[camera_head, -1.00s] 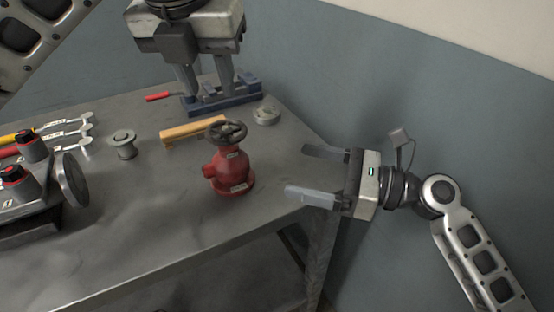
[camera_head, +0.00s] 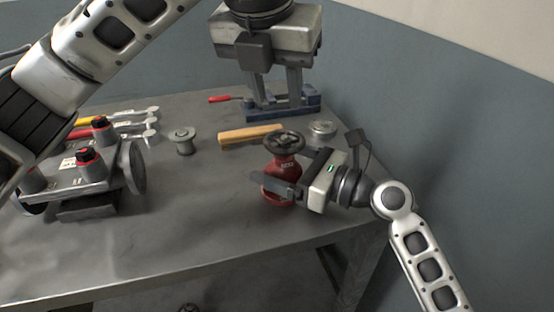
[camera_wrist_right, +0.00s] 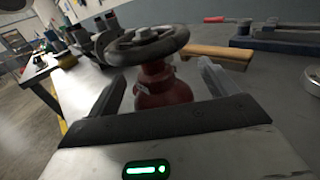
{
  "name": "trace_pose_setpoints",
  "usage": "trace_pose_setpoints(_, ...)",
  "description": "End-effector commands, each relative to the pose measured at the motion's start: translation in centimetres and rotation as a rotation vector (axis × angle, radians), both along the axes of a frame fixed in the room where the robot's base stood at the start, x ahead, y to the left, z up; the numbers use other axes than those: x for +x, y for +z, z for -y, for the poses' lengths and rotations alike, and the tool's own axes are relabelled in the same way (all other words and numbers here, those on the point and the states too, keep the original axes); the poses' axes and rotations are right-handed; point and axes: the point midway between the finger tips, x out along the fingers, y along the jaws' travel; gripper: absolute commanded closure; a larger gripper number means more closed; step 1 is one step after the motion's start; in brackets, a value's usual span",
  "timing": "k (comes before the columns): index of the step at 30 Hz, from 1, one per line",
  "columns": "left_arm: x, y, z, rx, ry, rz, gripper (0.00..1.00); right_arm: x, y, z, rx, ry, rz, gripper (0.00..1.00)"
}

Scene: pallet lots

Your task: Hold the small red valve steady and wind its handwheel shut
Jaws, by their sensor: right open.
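The small red valve (camera_head: 284,165) stands upright near the right end of the grey workbench (camera_head: 190,235), its dark handwheel (camera_head: 285,142) on top. My right gripper (camera_head: 268,176) reaches in from the right at body height. It is open, with one finger in front of the red body and the other mostly hidden behind it. In the right wrist view, the valve body (camera_wrist_right: 160,88) stands between the two fingers below the handwheel (camera_wrist_right: 145,45); no firm grip shows. My left gripper (camera_head: 277,98) points down above and behind the valve, its fingers apart and empty.
A blue vise (camera_head: 285,110) with a red handle lies below my left gripper. A wooden-handled tool (camera_head: 245,135), a grey spool (camera_head: 184,141) and a round metal part (camera_head: 322,130) lie near the valve. A wheeled device (camera_head: 95,170) and wrenches are at left. The front bench is clear.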

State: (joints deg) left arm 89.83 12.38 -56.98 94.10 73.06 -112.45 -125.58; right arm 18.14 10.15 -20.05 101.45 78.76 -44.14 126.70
Motion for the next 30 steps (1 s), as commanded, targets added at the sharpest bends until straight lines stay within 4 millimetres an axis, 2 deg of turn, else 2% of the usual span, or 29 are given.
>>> trace_pose_setpoints(4,0.0,0.0,0.0,0.0,0.0,0.0,0.64,0.4,0.0,-0.8,0.0,0.002,0.0,0.15)
trace_pose_setpoints(12,0.0,0.0,0.0,0.0,0.0,0.0,0.64,0.4,0.0,-0.9,-0.001,0.001,0.0,0.15)
trace_pose_setpoints(13,0.0,0.0,0.0,0.0,0.0,0.0,0.64,0.4,0.0,-0.9,-0.001,0.001,0.0,0.18)
trace_pose_setpoints(22,0.0,0.0,0.0,0.0,0.0,0.0,0.64,0.4,0.0,-0.9,-0.001,0.001,0.0,1.0)
trace_pose_setpoints(27,0.1,-1.1,-0.9,0.008,-0.015,-0.004,0.16,0.4,0.0,-0.8,-0.002,0.0,0.001,1.0)
trace_pose_setpoints(30,0.1,-3.2,-2.8,0.024,-0.048,-0.01,0.16,0.4,0.0,-0.8,-0.002,0.0,0.001,1.0)
